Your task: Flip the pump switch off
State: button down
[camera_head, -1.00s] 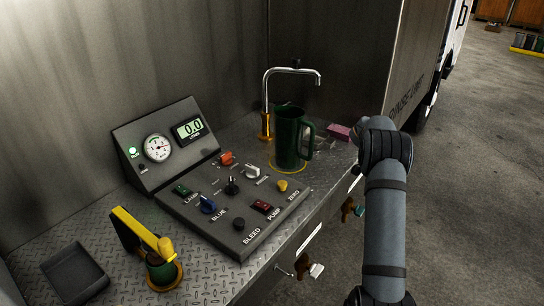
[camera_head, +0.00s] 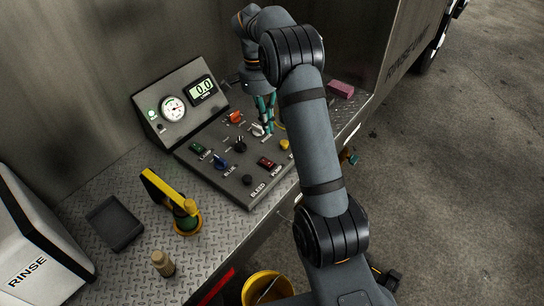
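The pump switch (camera_head: 266,162) is a small red rocker above the PUMP label, on the sloping grey control panel (camera_head: 226,176). It is in plain view; which way it is tipped is too small to tell. My gripper (camera_head: 266,128) has teal fingers pointing down over the back right of the panel. It is beyond the pump switch, close to a white lever (camera_head: 257,130), and apart from the switch. Its fingers look close together, but I cannot tell whether they are open or shut, or whether they touch the lever.
Near the switch are a yellow button (camera_head: 284,144), a black bleed knob (camera_head: 247,180), a blue knob (camera_head: 221,161), an orange control (camera_head: 236,117) and a green lamp switch (camera_head: 198,148). A display (camera_head: 202,89) reads 0.0. A pink block (camera_head: 341,89) lies at right. A yellow bucket (camera_head: 268,287) stands below.

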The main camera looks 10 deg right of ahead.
aim_at(267, 163)
jog(key=f+p, duration=0.1)
jog(key=f, duration=0.3)
jog(key=s+d+f+p, duration=0.1)
jog(key=f, duration=0.4)
jog(key=f+p, duration=0.1)
jog(key=f, duration=0.3)
jog(key=shift+s+d+f, duration=0.15)
jog(key=shift+s+f, duration=0.1)
jog(key=shift+f, duration=0.15)
